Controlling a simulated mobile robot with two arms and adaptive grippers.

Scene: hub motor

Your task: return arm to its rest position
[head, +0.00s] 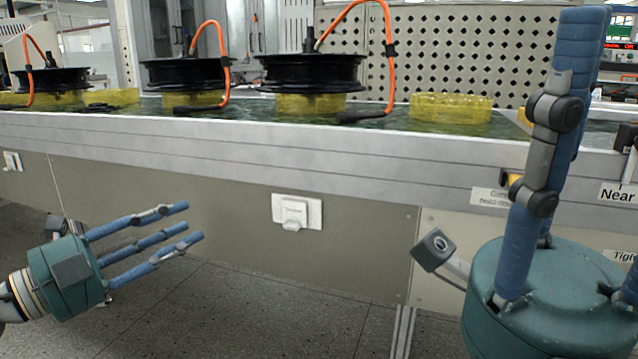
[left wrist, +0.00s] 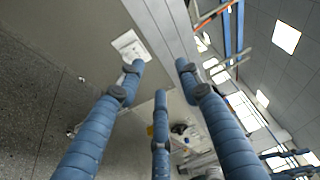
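My left gripper (head: 190,222) is at the lower left of the head view, in front of the bench's front panel and below the bench top. Its blue fingers are straight and spread, with nothing between them. The left wrist view also shows the left gripper (left wrist: 160,76) open and empty, with floor, panel and bench edge beyond. My right gripper (head: 565,105) is large and close at the right of the head view. Its green palm is low and long blue fingers point up; one finger is cut off by the right edge. I see no object held in it.
The bench (head: 350,145) runs across the view. On it stand black hub motors (head: 312,72) with orange cables on yellow rings, and an empty yellow ring (head: 450,107). A white socket (head: 297,211) sits on the panel. The floor (head: 250,310) between my grippers is clear.

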